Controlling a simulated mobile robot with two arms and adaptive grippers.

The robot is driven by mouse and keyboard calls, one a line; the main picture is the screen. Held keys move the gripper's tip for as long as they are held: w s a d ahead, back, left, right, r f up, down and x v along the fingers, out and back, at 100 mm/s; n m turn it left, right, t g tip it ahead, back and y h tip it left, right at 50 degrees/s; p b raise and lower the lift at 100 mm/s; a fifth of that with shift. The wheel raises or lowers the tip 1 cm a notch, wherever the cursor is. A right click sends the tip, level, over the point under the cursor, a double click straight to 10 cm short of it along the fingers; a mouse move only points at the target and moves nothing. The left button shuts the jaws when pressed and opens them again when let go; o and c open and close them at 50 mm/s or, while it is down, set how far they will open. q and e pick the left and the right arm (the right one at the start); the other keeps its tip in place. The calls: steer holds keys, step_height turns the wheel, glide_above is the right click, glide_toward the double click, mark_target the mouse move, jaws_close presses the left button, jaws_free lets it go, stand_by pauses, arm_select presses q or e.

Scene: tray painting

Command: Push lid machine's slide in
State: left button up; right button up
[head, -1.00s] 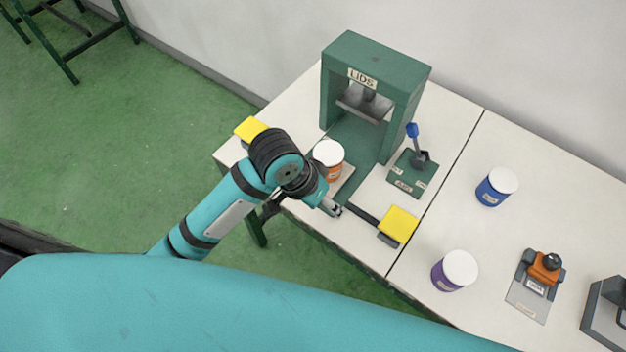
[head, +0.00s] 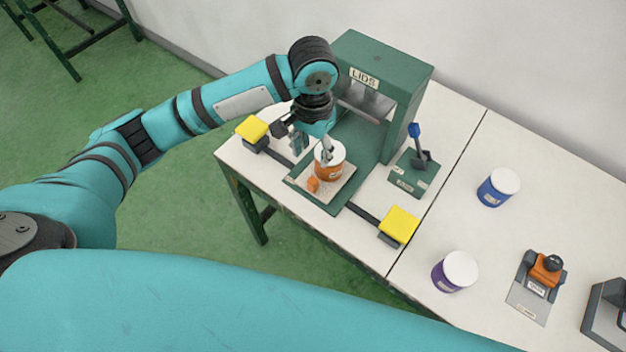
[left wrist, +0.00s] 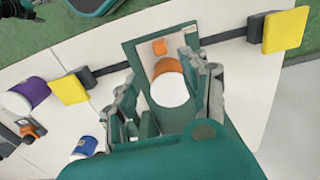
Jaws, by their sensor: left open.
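The green lid machine (head: 398,85), labelled LIDS, stands at the back of the table. Its slide (head: 343,190), a pale plate on a green base, sticks out toward the front, with an orange knob (head: 313,184) at its front end. An orange can (head: 328,170) with a white top stands on the slide. The can (left wrist: 168,68) and knob (left wrist: 159,47) also show in the left wrist view. My left gripper (head: 313,146) is open above the can's back left side; in the left wrist view its fingers appear on both sides of the can. I cannot tell whether they touch it. My right gripper is not in view.
Yellow pads (head: 252,128) (head: 399,222) sit on dark bars left and right of the slide. A green lever box (head: 413,172) with a blue-tipped lever stands to the right. Blue (head: 497,189) and purple (head: 454,272) cans stand farther right. The table front edge is close.

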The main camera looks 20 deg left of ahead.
mark_target(313, 180)
arm_select(q)
step_height(313, 180, down, 13)
steer(key=shift+f, duration=0.15)
steer(key=shift+c, duration=0.4)
jaws_close()
